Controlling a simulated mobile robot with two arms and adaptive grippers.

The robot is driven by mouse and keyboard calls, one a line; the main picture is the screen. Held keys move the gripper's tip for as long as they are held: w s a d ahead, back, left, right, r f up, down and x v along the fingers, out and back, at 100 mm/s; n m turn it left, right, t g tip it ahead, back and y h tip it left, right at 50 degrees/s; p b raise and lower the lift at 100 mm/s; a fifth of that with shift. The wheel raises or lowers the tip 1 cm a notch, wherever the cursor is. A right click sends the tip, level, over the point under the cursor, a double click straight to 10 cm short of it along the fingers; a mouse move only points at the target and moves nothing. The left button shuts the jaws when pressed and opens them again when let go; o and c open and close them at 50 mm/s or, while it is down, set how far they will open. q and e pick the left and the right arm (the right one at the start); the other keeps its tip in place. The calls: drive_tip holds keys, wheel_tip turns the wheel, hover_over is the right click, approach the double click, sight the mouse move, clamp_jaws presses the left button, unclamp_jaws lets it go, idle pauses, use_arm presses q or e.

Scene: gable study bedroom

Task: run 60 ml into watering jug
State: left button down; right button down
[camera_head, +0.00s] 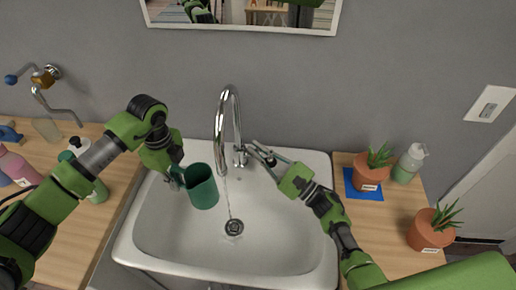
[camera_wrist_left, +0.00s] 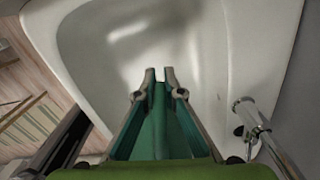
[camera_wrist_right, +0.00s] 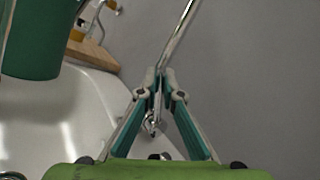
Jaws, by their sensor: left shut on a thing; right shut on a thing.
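The green watering jug (camera_head: 203,190) hangs over the left part of the sink, its open top showing. My left gripper (camera_head: 178,174) is shut on its left side; its fingertips also show in the left wrist view (camera_wrist_left: 160,76). The chrome tap (camera_head: 220,120) arches above the sink. A thin water stream (camera_head: 227,195) falls just right of the jug, outside it, to the drain (camera_head: 234,227). My right gripper (camera_head: 262,152) is shut on the tap's lever (camera_head: 252,151) at the back; its tips also show in the right wrist view (camera_wrist_right: 160,76). The water level inside the jug cannot be made out.
The right counter (camera_head: 393,223) holds potted plants (camera_head: 367,178), (camera_head: 431,231) and a soap bottle (camera_head: 410,163). Bottles (camera_head: 17,168) and a glass (camera_head: 47,129) stand on the left counter. A second wall tap (camera_head: 45,76) is at left. The sink's right basin is clear.

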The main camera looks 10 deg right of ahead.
drive_tip(key=c, duration=2.2)
unclamp_jaws()
drive_tip(key=s+d, duration=0.4)
drive_tip(key=s, duration=0.1)
drive_tip(key=s+d, duration=0.4)
drive_tip(key=d, duration=0.1)
drive_tip(key=shift+s+f, duration=0.2)
drive_tip(key=shift+s, duration=0.2)
